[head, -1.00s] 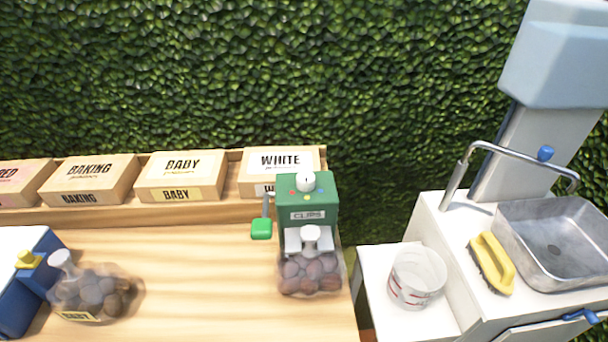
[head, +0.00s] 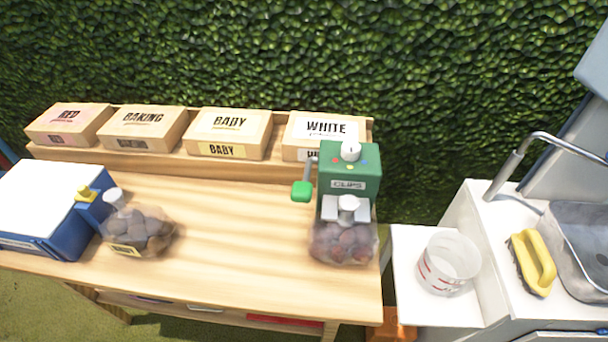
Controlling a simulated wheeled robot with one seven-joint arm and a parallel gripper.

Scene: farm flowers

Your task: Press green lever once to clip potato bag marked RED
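The green clip machine (head: 349,168), labelled CLIPS, stands at the right end of the wooden table. Its green lever (head: 302,191) sticks out on its left side, with a bright green square end. A clear bag of reddish-brown potatoes (head: 342,243) sits at the front of the machine, its gathered neck at the machine's pale jaws (head: 346,208). No RED marking is readable on this bag, and I cannot tell whether a clip is on it. My gripper is not in view.
A second potato bag (head: 140,230), with a yellow label, sits beside a blue and white machine (head: 55,210) at the left. Boxes marked RED (head: 68,124), BAKING (head: 142,128), BABY (head: 229,133) and WHITE (head: 326,134) line the back shelf. A white bucket (head: 448,263) and yellow brush (head: 533,263) are right. The table's middle is clear.

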